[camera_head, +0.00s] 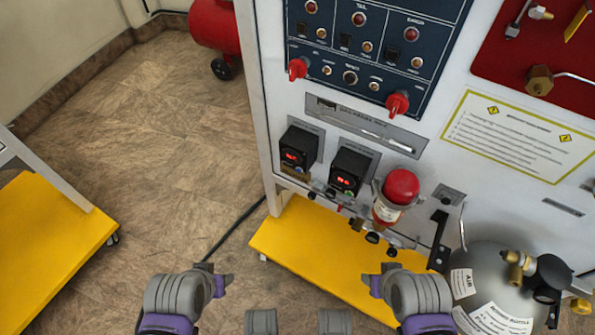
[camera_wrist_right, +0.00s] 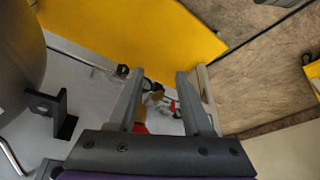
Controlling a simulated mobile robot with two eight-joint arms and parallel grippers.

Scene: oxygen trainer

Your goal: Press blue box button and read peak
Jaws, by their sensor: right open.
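Two small dark display boxes with lit red digits are mounted on the white panel in the head view: the left box (camera_head: 298,148) and the right box (camera_head: 350,168). Their digits are too small to read, and I cannot make out a clearly blue box or its button. My left gripper (camera_head: 217,274) is open and empty over the floor, left of the yellow base. My right gripper (camera_head: 378,274) is open and empty, below the boxes and in front of the panel. Its two parted fingers also show in the wrist view (camera_wrist_right: 160,90), with blurred fittings beyond them.
A red-capped cylinder (camera_head: 387,200) hangs beside the right box. A grey tank (camera_head: 490,285) stands at the lower right. The yellow base (camera_head: 320,262) juts out under the panel. A blue control panel (camera_head: 365,45) with red knobs is above.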

